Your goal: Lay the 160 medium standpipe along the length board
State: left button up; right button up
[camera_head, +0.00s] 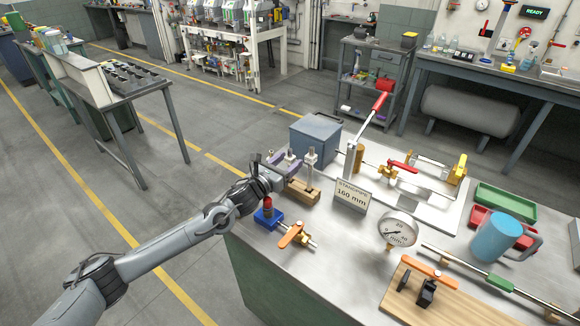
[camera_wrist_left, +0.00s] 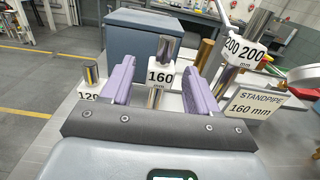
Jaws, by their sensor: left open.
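The 160 medium standpipe (camera_wrist_left: 164,49) is a short upright metal cylinder with a white "160 mm" tag, seen in the left wrist view. My left gripper (camera_wrist_left: 159,72) is open, with one purple finger on each side of this pipe; I cannot tell whether either touches it. In the head view my left gripper (camera_head: 284,164) is at the wooden pipe stand (camera_head: 302,192) and partly hides the pipes. A 120 pipe (camera_wrist_left: 90,72) is to the left and a taller 200 pipe (camera_wrist_left: 257,28) to the right. A wooden board (camera_head: 450,303) with black blocks may be the length board.
A "STANDPIPE 160 mm" sign (camera_head: 351,196) stands right of the stand. A blue-grey box (camera_head: 315,137) is behind it. A pressure gauge (camera_head: 397,230), an orange-handled valve (camera_head: 294,235) and a blue mug (camera_head: 500,238) occupy the bench. Some bare bench top lies between valve and gauge.

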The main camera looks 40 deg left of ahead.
pick_arm(q)
jog(key=c, duration=1.1)
jog(key=shift+o, duration=0.2)
notch_tip(320, 180, up, 16)
jog(key=p, duration=0.5)
jog(key=shift+s+r, duration=0.1)
dwell(0.7)
